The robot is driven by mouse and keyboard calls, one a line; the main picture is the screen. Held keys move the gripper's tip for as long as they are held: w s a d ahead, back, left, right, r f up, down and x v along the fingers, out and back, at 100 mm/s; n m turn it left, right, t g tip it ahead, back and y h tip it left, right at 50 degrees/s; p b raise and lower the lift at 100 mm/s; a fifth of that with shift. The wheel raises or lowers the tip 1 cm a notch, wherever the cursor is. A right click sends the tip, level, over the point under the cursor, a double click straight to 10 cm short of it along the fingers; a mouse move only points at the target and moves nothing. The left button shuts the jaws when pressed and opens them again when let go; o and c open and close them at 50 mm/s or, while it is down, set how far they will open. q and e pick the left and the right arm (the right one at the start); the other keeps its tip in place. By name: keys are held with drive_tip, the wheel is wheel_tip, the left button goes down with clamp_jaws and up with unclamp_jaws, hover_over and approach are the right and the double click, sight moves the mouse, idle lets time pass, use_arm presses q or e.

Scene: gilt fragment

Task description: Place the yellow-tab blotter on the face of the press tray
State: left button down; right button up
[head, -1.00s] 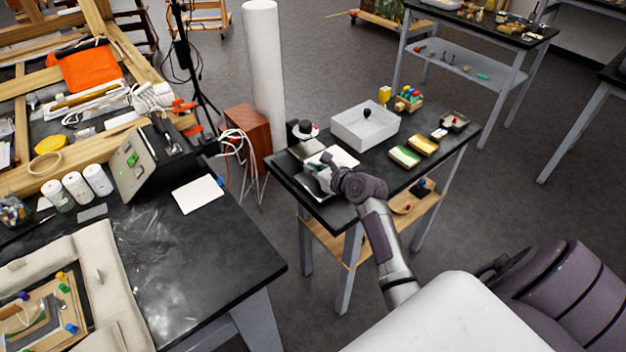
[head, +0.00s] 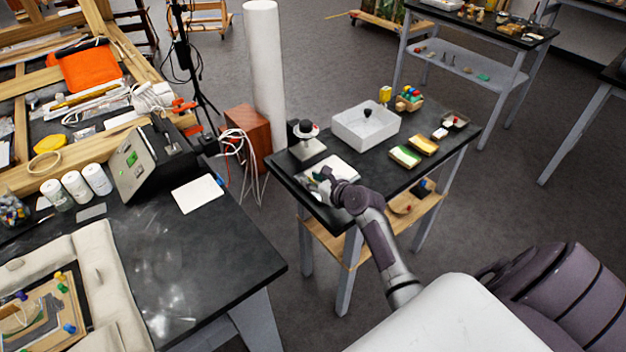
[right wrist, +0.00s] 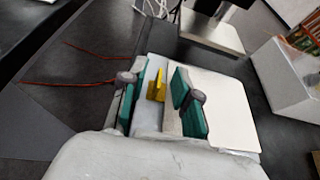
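My right gripper (head: 325,183) is low over the near left end of the small black table, where a pale sheet lies partly hidden by it. In the right wrist view its green-padded fingers (right wrist: 163,98) are apart. A yellow tab (right wrist: 157,85) shows between them over a pale grey strip, with gaps on both sides. I take it for the blotter's tab; whether it touches a pad is unclear. A white sheet (right wrist: 222,105) lies just right of the fingers. I cannot tell for certain which surface is the press tray. My left gripper is not in view.
A black-topped device with a light plate (head: 307,148) stands behind the gripper. A white open box (head: 366,126) stands to its right. A green-and-white pad (head: 405,156) and a yellow one (head: 423,145) lie farther right. Another black table (head: 200,255) stands left, across a gap.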

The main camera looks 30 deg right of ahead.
drive_tip(key=shift+s+r, duration=0.25)
drive_tip(key=shift+r, duration=0.05)
drive_tip(key=v, duration=1.1)
drive_tip(key=shift+s, duration=0.25)
drive_tip(key=a+f+n+g, duration=0.1)
drive_tip(key=a+f+n, duration=0.85)
drive_tip(key=n, duration=0.85)
drive_tip(key=s+a+f+n+g, duration=0.1)
drive_tip(key=s+a+f+n, duration=0.15)
drive_tip(key=f, duration=0.35)
drive_tip(key=s+a+f+n+g, duration=0.1)
drive_tip(key=s+f+n+g, duration=0.15)
drive_tip(key=f, duration=0.35)
drive_tip(key=s+a+f+n+g, duration=0.2)
drive_tip(key=s+f+n+g, duration=0.35)
drive_tip(key=s+f, duration=1.15)
drive_tip(key=s+f+n+g, duration=0.1)
drive_tip(key=s+f+n, duration=0.3)
drive_tip(key=s, duration=0.6)
drive_tip(key=s+f+n+g+h, duration=0.1)
drive_tip(key=s+f+n, duration=0.3)
drive_tip(key=s, duration=0.5)
drive_tip(key=shift+s+f+n, duration=0.4)
drive_tip(key=shift+n, duration=0.25)
